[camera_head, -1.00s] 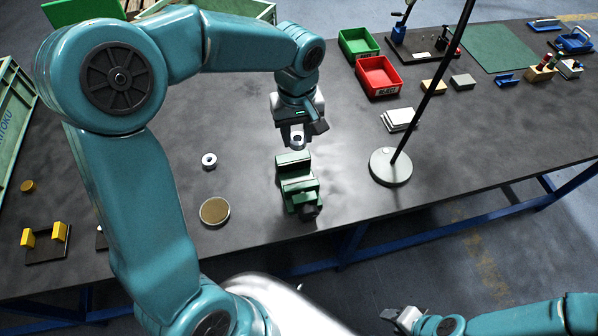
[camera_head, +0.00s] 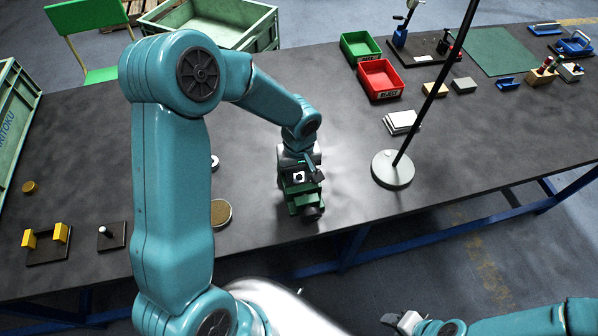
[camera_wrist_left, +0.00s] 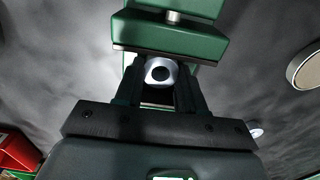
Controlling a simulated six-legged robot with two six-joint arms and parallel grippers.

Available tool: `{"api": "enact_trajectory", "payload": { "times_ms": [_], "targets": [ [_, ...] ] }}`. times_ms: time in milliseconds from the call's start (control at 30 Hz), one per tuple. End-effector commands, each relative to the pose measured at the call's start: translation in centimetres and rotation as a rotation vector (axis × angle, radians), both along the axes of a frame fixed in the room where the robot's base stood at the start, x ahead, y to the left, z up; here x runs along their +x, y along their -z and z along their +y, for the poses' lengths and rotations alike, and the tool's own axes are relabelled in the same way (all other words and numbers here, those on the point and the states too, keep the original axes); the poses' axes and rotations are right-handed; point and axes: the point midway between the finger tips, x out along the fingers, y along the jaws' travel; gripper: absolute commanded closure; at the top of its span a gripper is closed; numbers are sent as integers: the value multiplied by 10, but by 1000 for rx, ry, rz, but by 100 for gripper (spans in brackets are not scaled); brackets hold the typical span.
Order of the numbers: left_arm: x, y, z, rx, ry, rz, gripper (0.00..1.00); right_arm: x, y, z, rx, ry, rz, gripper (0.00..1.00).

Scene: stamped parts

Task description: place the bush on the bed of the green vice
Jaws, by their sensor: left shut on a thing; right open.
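The green vice (camera_head: 306,204) stands on the dark table and also shows in the left wrist view (camera_wrist_left: 165,42). My left gripper (camera_head: 299,179) is over the vice and hides part of it in the head view. It is shut on the bush (camera_wrist_left: 160,71), a light metal ring with a dark hole, seen between the fingers in the left wrist view. The bush is at the gap between the vice's jaws; whether it touches the bed I cannot tell. My right gripper (camera_head: 397,321) is open and empty, low in front of the table.
A second ring (camera_head: 214,161) and a round brass-topped disc (camera_head: 221,212) lie left of the vice, partly behind my left arm. A lamp base (camera_head: 393,169) stands to the right. Red (camera_head: 380,80) and green (camera_head: 359,45) bins stand farther back.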

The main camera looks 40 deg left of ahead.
Motion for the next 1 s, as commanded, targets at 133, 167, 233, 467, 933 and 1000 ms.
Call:
{"api": "enact_trajectory", "payload": {
  "times_ms": [133, 167, 233, 467, 933, 1000],
  "targets": [
    [0, 3, 0, 0, 0, 0, 96, 0, 4, 0, 0, 0, 0, 57],
    [0, 3, 0, 0, 0, 0, 96, 0, 5, 0, 0, 0, 0, 57],
    [0, 3, 0, 0, 0, 0, 55, 0, 5, 0, 0, 0, 0, 57],
    [0, 2, 0, 0, 0, 0, 36, 0, 4, 0, 0, 0, 0, 57],
    [1, -57, 0, 1, -1, -7, 36, 0, -2, 0, 0, 0, 0, 57],
    [1, -74, 0, 1, 0, -7, 36, 0, -2, 0, 0, 0, 0, 57]
  ]
}}
